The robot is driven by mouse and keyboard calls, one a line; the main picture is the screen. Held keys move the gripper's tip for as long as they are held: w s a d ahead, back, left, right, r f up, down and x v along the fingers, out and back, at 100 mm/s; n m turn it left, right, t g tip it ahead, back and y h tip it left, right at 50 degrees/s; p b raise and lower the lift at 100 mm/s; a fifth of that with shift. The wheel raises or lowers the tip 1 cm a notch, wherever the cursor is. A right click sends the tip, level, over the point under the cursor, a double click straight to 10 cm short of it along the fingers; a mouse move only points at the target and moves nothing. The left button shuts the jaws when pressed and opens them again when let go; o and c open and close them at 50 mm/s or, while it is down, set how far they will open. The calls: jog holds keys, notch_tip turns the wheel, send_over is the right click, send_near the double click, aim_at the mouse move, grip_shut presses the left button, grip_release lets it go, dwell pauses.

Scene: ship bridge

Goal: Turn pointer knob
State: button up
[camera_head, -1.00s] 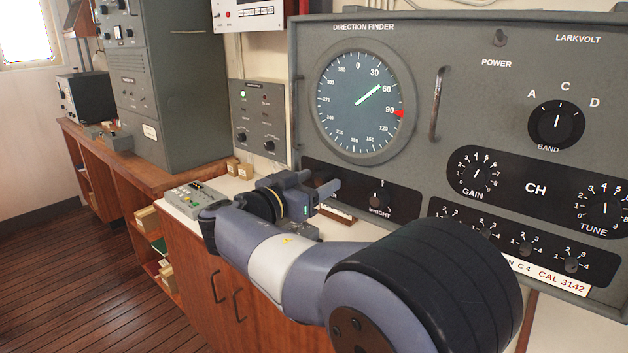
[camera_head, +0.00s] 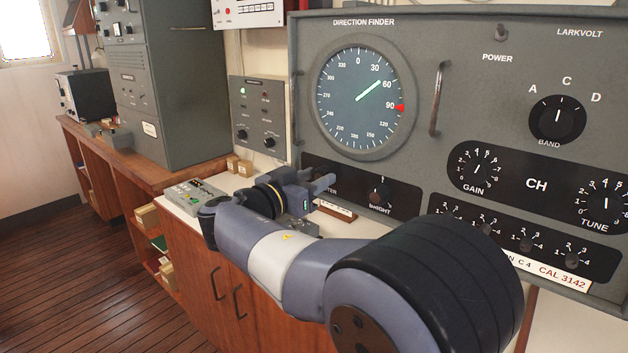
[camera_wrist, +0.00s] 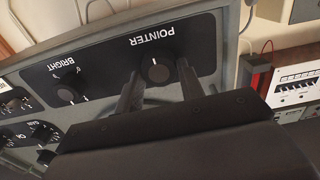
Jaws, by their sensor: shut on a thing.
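The pointer knob (camera_wrist: 157,72) is a small black round knob under the label POINTER in the wrist view. My gripper (camera_wrist: 160,80) reaches it with one finger on each side and is shut on it. In the head view my gripper (camera_head: 322,186) is at the lower left of the direction finder panel and hides the knob and part of its label. The direction finder dial (camera_head: 358,98) above it has a green line pointing near 60 and a red marker (camera_head: 399,108) at the rim a little past 90.
The bright knob (camera_head: 380,192) sits just right of my gripper; it also shows in the wrist view (camera_wrist: 68,93). A metal handle (camera_head: 438,100) stands out right of the dial. A small grey keypad box (camera_head: 194,196) lies on the counter left of my gripper.

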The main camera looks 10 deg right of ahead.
jog(key=n+b, duration=0.3)
jog(key=n, duration=0.8)
jog(key=shift+w+a+n, duration=0.1)
jog(key=shift+n, duration=0.2)
jog(key=shift+f+n+p, duration=0.1)
jog(key=shift+n+p, duration=0.5)
jog(key=shift+n, duration=1.2)
jog(key=o, duration=1)
jog(key=shift+f, duration=0.1)
jog(key=b+v, duration=0.2)
jog(key=v, duration=0.8)
jog(key=shift+s+a, duration=0.2)
jog(key=shift+a, duration=0.15)
